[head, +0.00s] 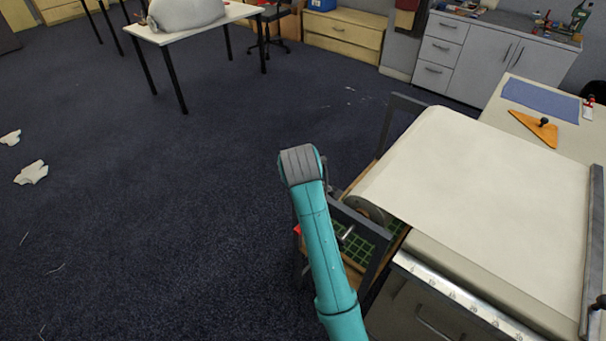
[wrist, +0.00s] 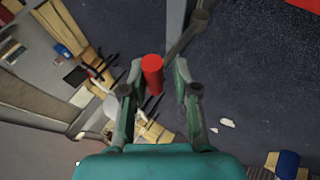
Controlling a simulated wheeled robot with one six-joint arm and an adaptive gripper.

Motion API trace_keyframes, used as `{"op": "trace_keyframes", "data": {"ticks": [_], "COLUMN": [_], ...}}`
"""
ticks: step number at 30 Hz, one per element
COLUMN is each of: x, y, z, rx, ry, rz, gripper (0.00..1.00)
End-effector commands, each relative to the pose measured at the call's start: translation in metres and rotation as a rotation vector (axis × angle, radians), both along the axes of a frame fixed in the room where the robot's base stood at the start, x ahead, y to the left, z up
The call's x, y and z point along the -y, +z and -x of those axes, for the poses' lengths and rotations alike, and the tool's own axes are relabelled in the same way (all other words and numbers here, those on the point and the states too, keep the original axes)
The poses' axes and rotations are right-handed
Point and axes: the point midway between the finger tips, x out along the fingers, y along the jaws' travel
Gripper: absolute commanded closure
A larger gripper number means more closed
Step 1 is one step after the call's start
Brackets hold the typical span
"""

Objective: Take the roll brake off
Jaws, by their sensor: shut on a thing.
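The red brake handle (wrist: 152,75) is a short red cylinder between the fingertips of my gripper (wrist: 158,76) in the wrist view. My gripper is shut on it. In the head view only a small red piece (head: 297,230) shows at the left edge of my teal arm, which hides my fingers and most of the brake. The cloth roll (head: 367,210) sits in a dark metal stand (head: 362,222) at the near left end of the table. Pale cloth runs from it over the table.
The long table (head: 560,143) is at the right, with cloth (head: 490,190) spread on it. An orange triangular tool (head: 534,128) and a blue cloth (head: 541,99) lie at its far part. Open dark carpet lies left of the stand, with white scraps (head: 31,173) on it.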

Motion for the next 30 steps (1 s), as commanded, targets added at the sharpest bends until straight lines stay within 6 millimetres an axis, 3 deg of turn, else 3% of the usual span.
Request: {"op": "trace_keyframes", "data": {"ticks": [3,4,5,30], "x": [0.0083,0.0083,0.0083,0.0052], "y": [-0.0003,-0.0003,-0.0005,0.0053], "z": [-0.0056,-0.0056,-0.0054,-0.0007], "rx": [0.01,0.01,0.009,0.011], "ry": [-0.013,-0.013,-0.012,-0.009], "rz": [0.009,0.009,0.009,0.004], "gripper": [1.0,0.63,0.57,0.57]}}
